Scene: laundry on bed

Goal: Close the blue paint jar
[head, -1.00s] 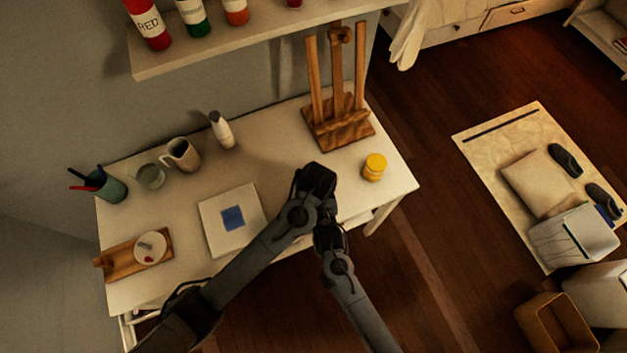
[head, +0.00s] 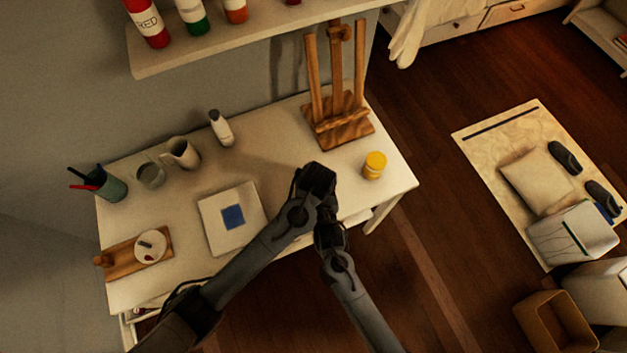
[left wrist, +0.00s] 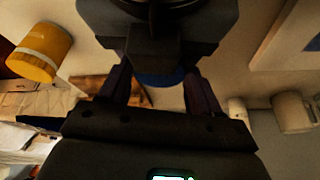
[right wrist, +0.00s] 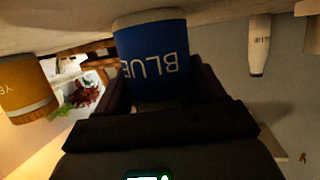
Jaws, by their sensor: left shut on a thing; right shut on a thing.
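The blue paint jar (right wrist: 152,62) fills the middle of the right wrist view, its BLUE label upside down there. My right gripper (head: 329,226) is shut on its sides. My left gripper (head: 322,188) is close against the right one near the table's front edge. In the left wrist view a curved blue piece (left wrist: 160,79), which looks like the jar's lid, sits between the left fingers, partly behind a dark gripper body. The grippers hide the jar in the head view. Whether the lid sits fully on the jar is hidden.
A yellow jar (head: 374,166) stands on the white table (head: 285,140) to the right. A wooden easel (head: 338,125) stands behind. A canvas with a blue square (head: 212,212), a white bottle (head: 221,130), mugs and a wooden board (head: 120,262) lie to the left.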

